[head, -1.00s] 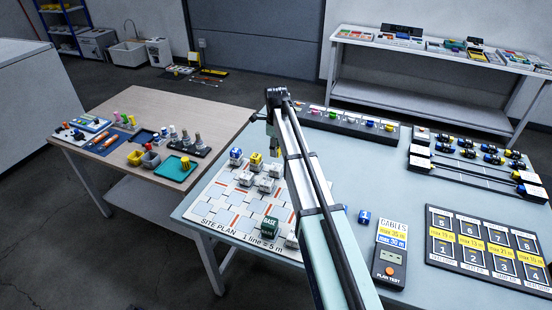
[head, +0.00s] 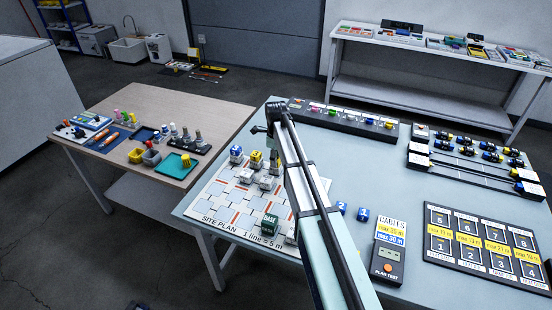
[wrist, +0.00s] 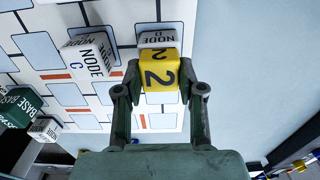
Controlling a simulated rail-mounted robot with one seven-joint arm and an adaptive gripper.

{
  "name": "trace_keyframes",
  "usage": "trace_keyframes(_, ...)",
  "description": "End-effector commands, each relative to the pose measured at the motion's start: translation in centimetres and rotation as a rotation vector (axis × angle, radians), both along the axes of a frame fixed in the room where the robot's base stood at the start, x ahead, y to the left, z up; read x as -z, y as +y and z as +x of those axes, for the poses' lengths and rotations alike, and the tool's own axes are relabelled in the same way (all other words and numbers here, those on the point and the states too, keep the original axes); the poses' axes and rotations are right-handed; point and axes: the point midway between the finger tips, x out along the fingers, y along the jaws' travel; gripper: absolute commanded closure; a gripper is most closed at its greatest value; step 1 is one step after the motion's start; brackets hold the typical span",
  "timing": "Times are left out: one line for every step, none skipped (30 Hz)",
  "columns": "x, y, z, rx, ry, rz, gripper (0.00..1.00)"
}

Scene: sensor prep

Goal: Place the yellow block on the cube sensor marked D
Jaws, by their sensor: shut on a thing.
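A yellow block (wrist: 158,78) marked 2 is between the fingertips of my gripper (wrist: 160,70), which is shut on it. A white cube sensor marked NODE D (wrist: 158,39) shows just beyond and partly behind the block in the wrist view. I cannot tell whether block and sensor touch. In the head view my arm hides most of the gripper.
NODE C (wrist: 89,57) stands left of NODE D on the site plan (head: 230,203). The green BASE block (wrist: 18,107) is farther left. A blue-topped cube (head: 236,155) stands at the plan's far corner. Blue blocks (head: 363,214) lie right of my arm on open tabletop.

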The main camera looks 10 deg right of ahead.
Motion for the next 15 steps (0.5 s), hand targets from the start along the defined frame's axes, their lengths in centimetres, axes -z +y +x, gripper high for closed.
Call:
trace_keyframes(0.21,0.01,-0.01,0.000,0.000,0.000,0.88)
trace_keyframes(0.13,0.01,0.01,0.000,0.000,0.000,0.51)
trace_keyframes(0.11,0.00,0.00,0.000,0.000,0.000,0.37)
trace_keyframes(0.11,0.00,0.00,0.000,0.000,0.000,0.36)
trace_keyframes(0.11,0.00,0.00,0.000,0.000,0.000,0.36)
trace_keyframes(0.11,0.00,0.00,0.000,0.000,0.000,0.36)
trace_keyframes(0.10,0.00,0.00,0.000,0.000,0.000,0.36)
trace_keyframes(0.10,0.00,0.00,0.000,0.000,0.000,0.36)
trace_keyframes(0.10,0.00,0.00,0.000,0.000,0.000,0.36)
trace_keyframes(0.10,0.00,0.00,0.000,0.000,0.000,0.36)
trace_keyframes(0.10,0.00,0.00,0.000,0.000,0.000,0.36)
trace_keyframes(0.07,0.00,0.00,0.000,0.000,0.000,0.36)
trace_keyframes(0.02,0.00,0.00,0.000,0.000,0.000,0.36)
trace_keyframes(-0.07,0.00,0.00,0.000,0.000,0.000,0.36)
trace_keyframes(-0.27,0.01,0.01,0.000,0.000,0.000,0.36)
